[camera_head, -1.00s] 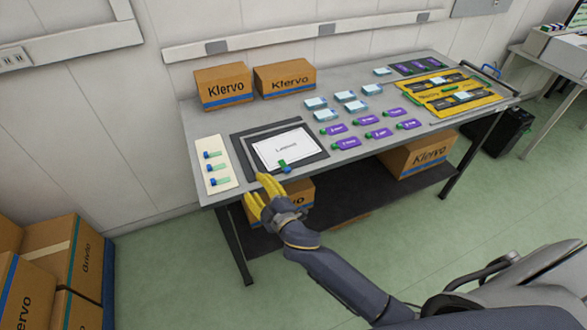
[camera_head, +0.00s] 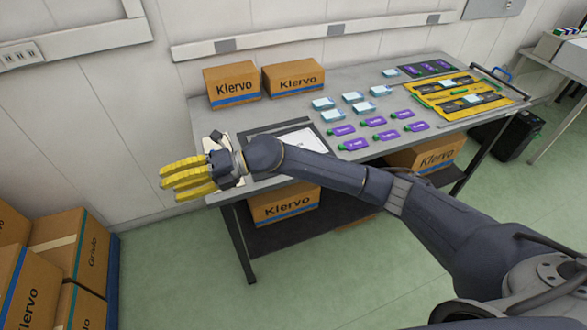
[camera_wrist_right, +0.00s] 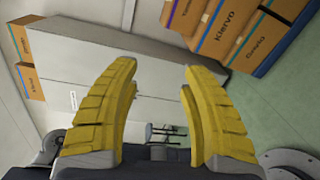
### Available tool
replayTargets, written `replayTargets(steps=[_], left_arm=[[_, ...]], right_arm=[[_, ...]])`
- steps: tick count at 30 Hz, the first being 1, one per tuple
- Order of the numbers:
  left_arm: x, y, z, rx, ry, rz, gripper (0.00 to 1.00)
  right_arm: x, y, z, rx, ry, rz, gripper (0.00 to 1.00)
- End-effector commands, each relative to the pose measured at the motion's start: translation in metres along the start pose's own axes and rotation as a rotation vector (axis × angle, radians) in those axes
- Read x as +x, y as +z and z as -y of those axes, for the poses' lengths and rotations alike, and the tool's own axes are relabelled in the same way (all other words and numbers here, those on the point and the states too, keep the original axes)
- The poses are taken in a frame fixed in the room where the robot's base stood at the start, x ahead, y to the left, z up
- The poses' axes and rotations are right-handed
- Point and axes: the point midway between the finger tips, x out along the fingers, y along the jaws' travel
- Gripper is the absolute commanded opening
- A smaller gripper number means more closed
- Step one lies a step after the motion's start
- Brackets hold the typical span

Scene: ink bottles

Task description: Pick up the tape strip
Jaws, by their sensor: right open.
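My right gripper (camera_head: 165,183) has yellow fingers, spread apart and empty in the right wrist view (camera_wrist_right: 160,95). In the head view its fingers point left, past the table's left end. Its wrist covers most of the pale card (camera_head: 207,143), so the tape strips on it are hidden. The white label sheet (camera_head: 315,143) on its dark mat (camera_head: 258,131) is partly covered by my right forearm. No tape strip shows clearly in either current view. My left gripper is not in view.
Two Klervo cartons (camera_head: 231,82) (camera_head: 293,76) stand at the table's back. Pale blue blocks (camera_head: 353,97), purple tags (camera_head: 373,122) and a yellow tray (camera_head: 420,95) lie to the right. Cartons (camera_head: 72,255) stand on the floor at left.

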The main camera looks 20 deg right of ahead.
Motion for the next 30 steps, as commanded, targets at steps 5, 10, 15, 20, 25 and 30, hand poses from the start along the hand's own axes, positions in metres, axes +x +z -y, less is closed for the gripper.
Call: replayTargets(steps=[5, 10, 15, 20, 25, 30], left_arm=[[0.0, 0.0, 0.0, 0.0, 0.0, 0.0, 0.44], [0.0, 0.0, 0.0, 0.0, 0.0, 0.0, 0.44], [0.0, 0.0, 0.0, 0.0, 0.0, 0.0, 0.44], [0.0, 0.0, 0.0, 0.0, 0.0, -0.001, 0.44], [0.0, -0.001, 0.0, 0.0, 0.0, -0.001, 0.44], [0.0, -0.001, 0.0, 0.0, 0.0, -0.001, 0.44]], right_arm=[[-0.027, -0.001, 0.03, -0.084, -0.284, -0.186, 0.45], [-0.08, 0.014, 0.059, -0.112, -0.59, -0.3, 0.45], [-0.155, 0.041, 0.073, -0.093, -0.91, -0.344, 0.45], [-0.226, 0.067, 0.069, -0.04, -1.17, -0.324, 0.45], [-0.282, 0.086, 0.056, 0.022, -1.356, -0.277, 0.45], [-0.31, 0.093, 0.047, 0.059, -1.444, -0.245, 0.45]])
